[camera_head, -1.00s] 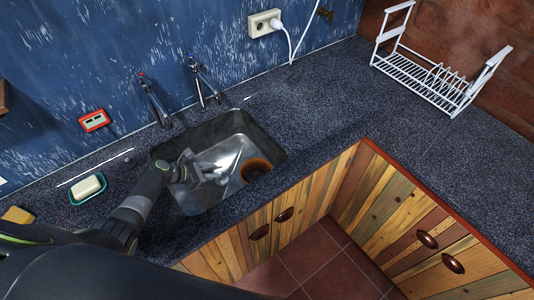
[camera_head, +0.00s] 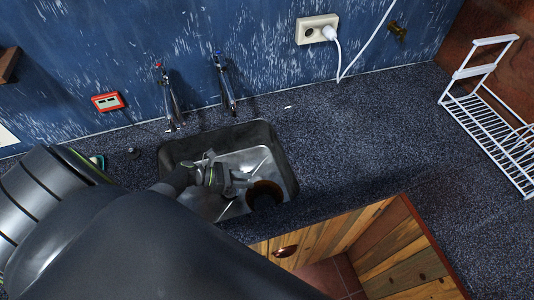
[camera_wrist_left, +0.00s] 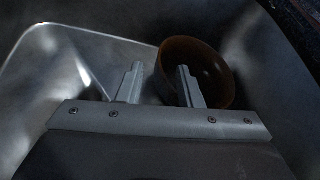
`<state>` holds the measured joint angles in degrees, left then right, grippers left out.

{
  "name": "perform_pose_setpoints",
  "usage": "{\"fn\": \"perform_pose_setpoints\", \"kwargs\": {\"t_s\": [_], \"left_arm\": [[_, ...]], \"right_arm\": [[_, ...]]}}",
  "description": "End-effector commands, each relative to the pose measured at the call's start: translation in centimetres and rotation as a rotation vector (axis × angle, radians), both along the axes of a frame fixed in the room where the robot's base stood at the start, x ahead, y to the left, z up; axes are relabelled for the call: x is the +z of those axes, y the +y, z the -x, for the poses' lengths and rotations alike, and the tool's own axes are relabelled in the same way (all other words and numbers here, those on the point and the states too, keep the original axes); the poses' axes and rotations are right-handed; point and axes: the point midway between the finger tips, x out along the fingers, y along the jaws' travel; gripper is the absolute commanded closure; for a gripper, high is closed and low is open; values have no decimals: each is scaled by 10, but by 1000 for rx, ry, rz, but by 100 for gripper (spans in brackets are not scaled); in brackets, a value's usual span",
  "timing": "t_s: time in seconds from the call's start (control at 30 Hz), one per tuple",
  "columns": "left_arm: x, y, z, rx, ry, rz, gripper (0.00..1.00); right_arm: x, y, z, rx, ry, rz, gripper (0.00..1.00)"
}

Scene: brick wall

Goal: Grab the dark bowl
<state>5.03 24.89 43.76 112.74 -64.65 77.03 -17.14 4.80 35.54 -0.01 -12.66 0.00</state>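The dark bowl (camera_head: 264,196), brown inside with a dark hollow, sits in the right front part of the metal sink (camera_head: 278,150). My left gripper (camera_head: 243,181) reaches down into the sink, just left of the bowl. In the left wrist view the two fingers of the gripper (camera_wrist_left: 159,84) are apart with nothing clasped. The right finger overlaps the bowl (camera_wrist_left: 214,72), and the bowl's left edge appears between the fingers. I cannot tell whether a finger is inside the bowl or touches it. My right gripper is out of view.
Two taps (camera_head: 225,85) stand behind the sink. A white dish rack (camera_head: 490,125) stands on the counter at the right. The speckled counter (camera_head: 370,130) between sink and rack is clear. Wooden cupboards (camera_head: 345,235) are below the counter's front edge.

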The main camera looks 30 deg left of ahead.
Motion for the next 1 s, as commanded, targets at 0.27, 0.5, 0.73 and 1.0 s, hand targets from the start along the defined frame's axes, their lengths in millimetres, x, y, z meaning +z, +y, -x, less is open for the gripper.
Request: {"fn": "perform_pose_setpoints", "kwargs": {"t_s": [0.27,0.5,0.73,1.0], "left_arm": [[-15,-28,-13,-1,-1,2,67],[-23,-44,-25,0,0,-2,67],[-22,-43,-25,0,0,-2,78],[-23,-43,-25,0,1,-2,100]], "right_arm": [[-8,10,1,-5,1,-13,64],[-13,7,1,-3,0,-8,64],[-12,1,1,-1,0,-1,64],[-12,1,1,-1,0,-1,64]]}}
